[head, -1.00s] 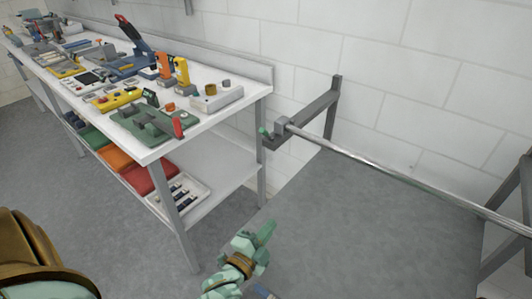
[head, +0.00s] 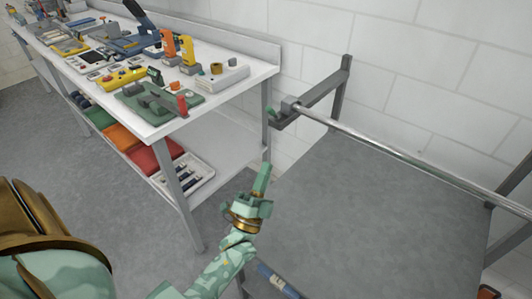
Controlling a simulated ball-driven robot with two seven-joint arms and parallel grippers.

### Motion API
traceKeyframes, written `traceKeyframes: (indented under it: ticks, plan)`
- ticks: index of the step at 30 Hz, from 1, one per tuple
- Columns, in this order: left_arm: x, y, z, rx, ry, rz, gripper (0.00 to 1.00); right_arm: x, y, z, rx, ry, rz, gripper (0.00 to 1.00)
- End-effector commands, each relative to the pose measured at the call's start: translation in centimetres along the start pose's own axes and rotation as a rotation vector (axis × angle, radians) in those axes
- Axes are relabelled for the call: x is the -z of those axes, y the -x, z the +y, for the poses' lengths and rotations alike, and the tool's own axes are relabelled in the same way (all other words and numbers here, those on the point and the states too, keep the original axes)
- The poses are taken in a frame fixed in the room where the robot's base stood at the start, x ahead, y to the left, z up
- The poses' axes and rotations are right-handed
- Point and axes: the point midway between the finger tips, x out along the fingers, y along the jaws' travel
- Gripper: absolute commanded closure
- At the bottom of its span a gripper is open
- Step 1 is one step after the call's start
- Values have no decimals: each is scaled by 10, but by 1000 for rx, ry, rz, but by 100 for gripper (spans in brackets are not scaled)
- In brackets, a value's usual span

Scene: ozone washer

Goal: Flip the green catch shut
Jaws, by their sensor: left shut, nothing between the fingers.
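The green catch (head: 272,112) is a small tab at the near left end of a dark grey bracket (head: 318,93) on the wall side. It sticks up beside the block that holds the end of a long metal bar (head: 400,155). It is too small to tell its exact angle. My left gripper (head: 264,168) is shut and empty, its pale green fingers pointing up toward the catch. It is below the catch in the picture and apart from it. My right gripper is out of view.
A grey flat surface (head: 370,220) lies under the bar.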

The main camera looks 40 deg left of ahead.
Motion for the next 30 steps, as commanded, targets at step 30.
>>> traceKeyframes:
  ticks: [30]
  plan:
    - [-28, -116, 0, -1, 1, 0, 100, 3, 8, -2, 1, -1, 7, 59]
